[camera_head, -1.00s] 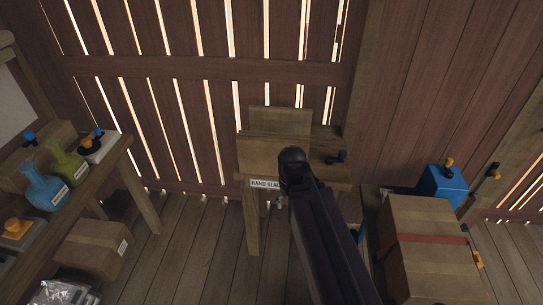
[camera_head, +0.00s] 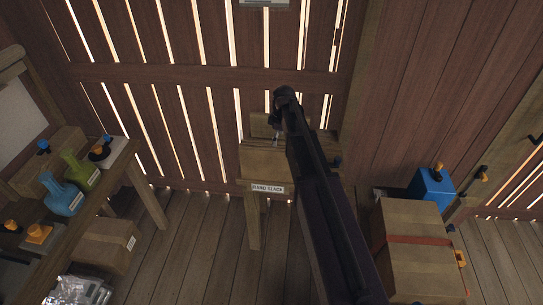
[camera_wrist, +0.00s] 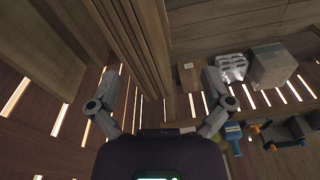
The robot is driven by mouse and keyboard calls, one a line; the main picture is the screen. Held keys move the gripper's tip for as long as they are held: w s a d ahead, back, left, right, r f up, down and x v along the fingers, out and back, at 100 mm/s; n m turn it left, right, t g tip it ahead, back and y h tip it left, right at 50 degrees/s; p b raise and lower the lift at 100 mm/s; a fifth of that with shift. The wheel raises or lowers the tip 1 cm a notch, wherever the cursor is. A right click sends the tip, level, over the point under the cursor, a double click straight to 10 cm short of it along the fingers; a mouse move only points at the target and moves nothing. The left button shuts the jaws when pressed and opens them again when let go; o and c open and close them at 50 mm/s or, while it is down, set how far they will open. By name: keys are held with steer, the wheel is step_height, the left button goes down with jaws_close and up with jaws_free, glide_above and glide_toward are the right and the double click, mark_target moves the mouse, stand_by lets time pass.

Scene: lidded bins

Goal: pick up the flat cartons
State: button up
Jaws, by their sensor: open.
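I cannot make out with certainty any flat cartons. A tan box-like thing (camera_head: 262,160), with a tan upright panel behind it, is on a small wooden stand (camera_head: 254,220) labelled "HAND SLACK" against the slatted wall. My arm crosses in front of the stand and hides its right part. My gripper is mostly hidden behind the arm in the head view; only a small grey part shows near the tan box.
A large cardboard box with a red band (camera_head: 415,262) and a blue container (camera_head: 432,188) stand at right. Floor before the stand is clear.

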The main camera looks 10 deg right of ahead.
mark_target(272, 151)
steer(key=w, duration=0.1)
steer(key=w+r+n+p, duration=0.1)
steer(key=w, duration=0.1)
steer(key=w+r+n, duration=0.1)
steer(key=shift+w+d+r, duration=0.15)
steer(key=shift+w+d, duration=0.05)
steer(key=f+b, duration=0.2)
steer(key=f, duration=0.1)
steer(key=f+b, duration=0.2)
steer(key=b, duration=0.1)
steer(key=a+f+b, duration=0.1)
steer(key=f+b, duration=0.2)
steer(key=shift+w+f, duration=0.15)
steer(key=shift+f, duration=0.15)
stand_by(0.4)
steer(key=shift+f+b, duration=0.1)
steer(key=shift+b, duration=0.2)
steer(key=shift+w+a+f+b, duration=0.1)
steer(key=shift+a+f+b, duration=0.05)
steer(key=shift+f+b, duration=1.1)
steer(key=shift+a+f+b, duration=0.1)
steer(key=shift+f+b, duration=1.1)
steer(key=shift+f, duration=0.05)
steer(key=c, duration=1.1)
